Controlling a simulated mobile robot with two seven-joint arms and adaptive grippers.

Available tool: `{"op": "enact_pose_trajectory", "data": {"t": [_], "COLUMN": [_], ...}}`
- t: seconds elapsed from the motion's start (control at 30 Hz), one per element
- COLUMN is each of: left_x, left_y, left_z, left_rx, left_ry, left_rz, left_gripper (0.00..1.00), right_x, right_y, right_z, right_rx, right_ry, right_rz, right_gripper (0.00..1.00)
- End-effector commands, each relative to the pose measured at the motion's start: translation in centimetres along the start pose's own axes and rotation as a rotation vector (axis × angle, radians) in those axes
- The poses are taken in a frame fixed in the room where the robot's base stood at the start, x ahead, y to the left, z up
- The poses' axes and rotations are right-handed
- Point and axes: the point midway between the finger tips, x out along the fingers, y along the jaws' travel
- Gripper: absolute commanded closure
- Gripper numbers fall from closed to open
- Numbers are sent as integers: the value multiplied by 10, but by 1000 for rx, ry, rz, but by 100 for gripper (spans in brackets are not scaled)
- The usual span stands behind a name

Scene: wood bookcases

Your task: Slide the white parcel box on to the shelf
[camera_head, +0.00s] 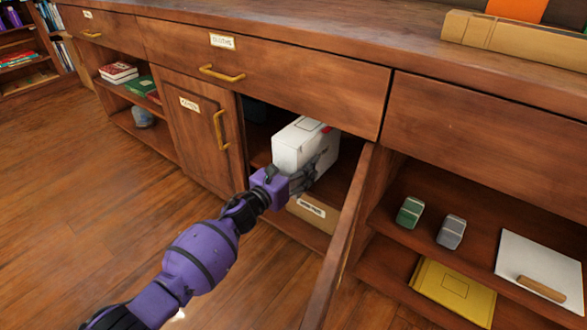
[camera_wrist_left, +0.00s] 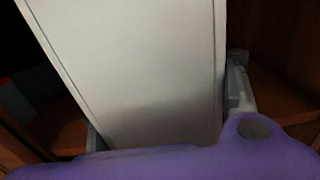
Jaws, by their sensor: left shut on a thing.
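The white parcel box (camera_head: 303,142) is at the opening of the middle cabinet compartment, above a lower level that holds a brown box. My left gripper (camera_head: 303,179) is shut on its near end, with a dark grey finger along its right side. In the left wrist view the white box (camera_wrist_left: 135,75) fills the middle between two grey fingers (camera_wrist_left: 165,115). The shelf (camera_head: 262,157) shows only partly, to the left of the box; the box hides the rest, so I cannot tell whether it rests there. My right gripper is not in view.
An open cabinet door (camera_head: 340,240) stands just right of my left gripper. A brown labelled box (camera_head: 313,213) lies below the white box. A closed door (camera_head: 198,140) is on the left. Open shelves at right hold a green block (camera_head: 410,212) and a grey block (camera_head: 451,231).

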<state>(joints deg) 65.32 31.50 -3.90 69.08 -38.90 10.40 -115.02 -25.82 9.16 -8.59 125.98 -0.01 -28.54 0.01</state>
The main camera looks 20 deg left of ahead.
Motion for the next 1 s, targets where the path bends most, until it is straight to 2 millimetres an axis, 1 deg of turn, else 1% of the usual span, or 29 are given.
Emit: {"op": "enact_pose_trajectory", "data": {"t": [0.03, 0.6, 1.0], "left_x": [5, 52, 81], "left_y": [0, 0, 1], "left_z": [2, 3, 1], "left_rx": [0, 0, 0], "left_ry": [-3, -6, -4], "left_rz": [0, 0, 1], "left_gripper": [76, 76, 76], "right_x": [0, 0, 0], "right_y": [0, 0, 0], "right_z": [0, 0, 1], "right_rx": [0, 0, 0], "right_ry": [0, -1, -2], "right_rz": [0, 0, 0], "right_gripper": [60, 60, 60]}}
